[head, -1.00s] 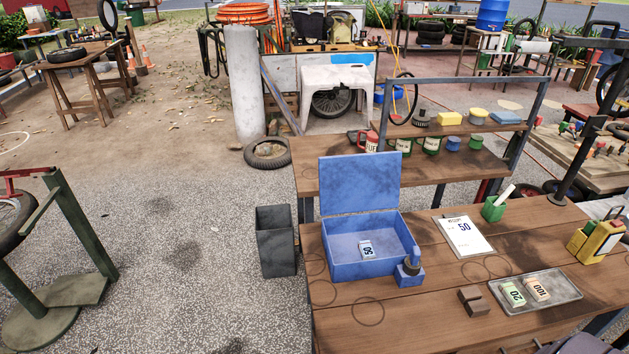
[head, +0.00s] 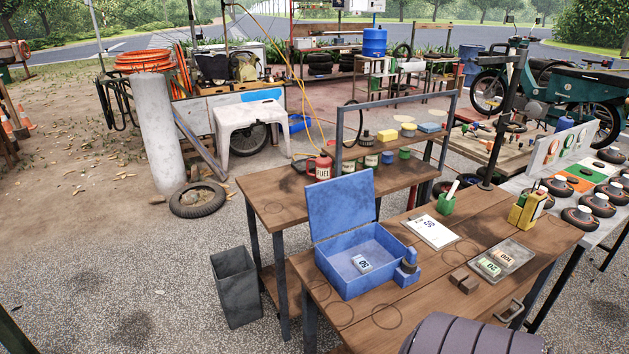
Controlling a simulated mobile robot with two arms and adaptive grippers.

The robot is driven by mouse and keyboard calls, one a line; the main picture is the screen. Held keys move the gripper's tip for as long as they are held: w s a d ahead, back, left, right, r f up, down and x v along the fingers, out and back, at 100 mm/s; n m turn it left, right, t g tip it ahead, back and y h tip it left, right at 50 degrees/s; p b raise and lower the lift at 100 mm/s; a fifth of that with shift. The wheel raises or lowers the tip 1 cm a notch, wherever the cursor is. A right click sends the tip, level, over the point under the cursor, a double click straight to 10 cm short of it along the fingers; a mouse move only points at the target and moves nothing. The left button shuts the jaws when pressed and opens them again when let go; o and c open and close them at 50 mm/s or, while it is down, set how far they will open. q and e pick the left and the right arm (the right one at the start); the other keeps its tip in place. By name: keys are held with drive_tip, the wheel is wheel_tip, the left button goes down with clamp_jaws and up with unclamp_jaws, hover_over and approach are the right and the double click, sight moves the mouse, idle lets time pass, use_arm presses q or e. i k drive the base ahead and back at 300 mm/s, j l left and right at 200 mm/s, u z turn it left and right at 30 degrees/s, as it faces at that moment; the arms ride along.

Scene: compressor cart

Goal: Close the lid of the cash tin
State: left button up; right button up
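The blue cash tin (head: 347,281) stands on the wooden table with its lid (head: 341,204) open, raised upright at the back and leaning slightly. A bundle marked 50 (head: 362,263) lies inside the tin. A blue block with a dark stamp-like piece (head: 407,270) stands against or close to the tin's right front corner; I cannot tell if they touch. Neither of my grippers is in view. A dark rounded part at the bottom edge looks like part of my own body.
The wooden table (head: 440,278) also holds a clipboard (head: 431,231), a metal tray (head: 521,254) with two bundles, a brown block (head: 464,281) and a green pen cup (head: 446,204). A grey bin (head: 235,287) stands on the ground left of the table.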

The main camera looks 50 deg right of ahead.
sight(336, 206)
drive_tip(key=i+j+z, duration=0.3)
drive_tip(key=i, duration=0.25)
drive_tip(key=i+j+z, duration=0.2)
drive_tip(key=i+z, duration=0.15)
drive_tip(key=i, duration=0.15)
drive_tip(key=i+z, duration=0.25)
drive_tip(key=z, duration=0.15)
drive_tip(key=i+z, duration=0.2)
drive_tip(key=z, duration=0.25)
drive_tip(key=i+j+z, duration=0.2)
drive_tip(key=z, duration=0.2)
drive_tip(key=i+j+z, duration=0.2)
drive_tip(key=z, duration=0.25)
drive_tip(key=i+j+z, duration=0.15)
drive_tip(key=z, duration=0.25)
drive_tip(key=i+j+z, duration=0.1)
drive_tip(key=j+z, duration=0.3)
drive_tip(key=i+j+z, duration=0.1)
drive_tip(key=j+z, duration=0.3)
drive_tip(key=i+j+z, duration=0.1)
drive_tip(key=j+z, duration=0.7)
